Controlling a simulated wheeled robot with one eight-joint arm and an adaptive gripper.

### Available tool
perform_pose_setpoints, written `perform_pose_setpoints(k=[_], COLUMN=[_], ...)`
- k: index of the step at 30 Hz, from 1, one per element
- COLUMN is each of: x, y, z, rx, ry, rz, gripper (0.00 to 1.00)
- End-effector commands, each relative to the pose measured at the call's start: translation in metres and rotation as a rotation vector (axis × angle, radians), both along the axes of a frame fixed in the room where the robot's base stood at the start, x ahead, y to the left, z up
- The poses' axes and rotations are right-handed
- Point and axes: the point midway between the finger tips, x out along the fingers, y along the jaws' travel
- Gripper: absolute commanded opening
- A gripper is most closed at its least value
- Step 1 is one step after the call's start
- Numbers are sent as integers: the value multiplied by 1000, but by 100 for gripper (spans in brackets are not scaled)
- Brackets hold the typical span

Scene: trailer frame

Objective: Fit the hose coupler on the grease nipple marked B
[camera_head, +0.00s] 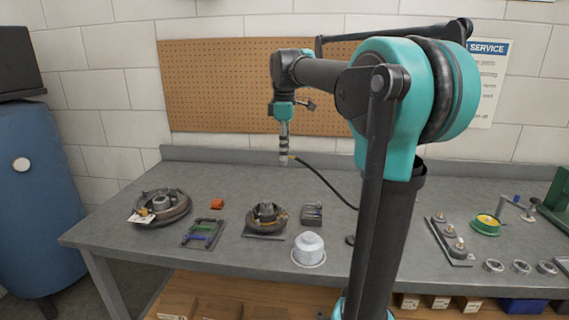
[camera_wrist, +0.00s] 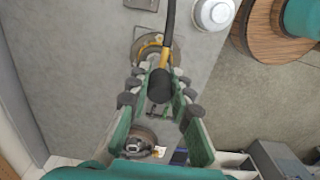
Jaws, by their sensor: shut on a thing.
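My gripper (camera_head: 284,154) hangs pointing down above the bench, near its back edge. In the wrist view its green fingers (camera_wrist: 160,98) are shut around the dark round hose coupler (camera_wrist: 160,84). A brass-coloured fitting and a black hose (camera_head: 330,179) run from the coupler towards the right of the head view. The coupler is in the air, apart from everything on the bench. A hub assembly (camera_head: 266,214) stands below it, and another (camera_head: 161,206) with a white tag (camera_head: 140,217) stands at left. No grease nipple or letter B is readable.
The grey bench (camera_head: 230,188) also carries a tray with coloured strips (camera_head: 203,232), an orange block (camera_head: 217,204), a white domed pot (camera_head: 309,247) and a small dark box (camera_head: 312,213). At right are a rail with several fittings (camera_head: 450,241) and a green dish (camera_head: 486,224).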

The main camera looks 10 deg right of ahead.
Motion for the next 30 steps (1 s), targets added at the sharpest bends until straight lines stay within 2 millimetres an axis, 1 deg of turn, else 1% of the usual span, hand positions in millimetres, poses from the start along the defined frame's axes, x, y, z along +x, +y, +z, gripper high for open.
perform_pose_setpoints(k=[3,21,30], x=[0,0,0], y=[0,0,0], z=[7,34,36], rx=[0,0,0], ry=[0,0,0], rz=[0,0,0], gripper=[0,0,0])
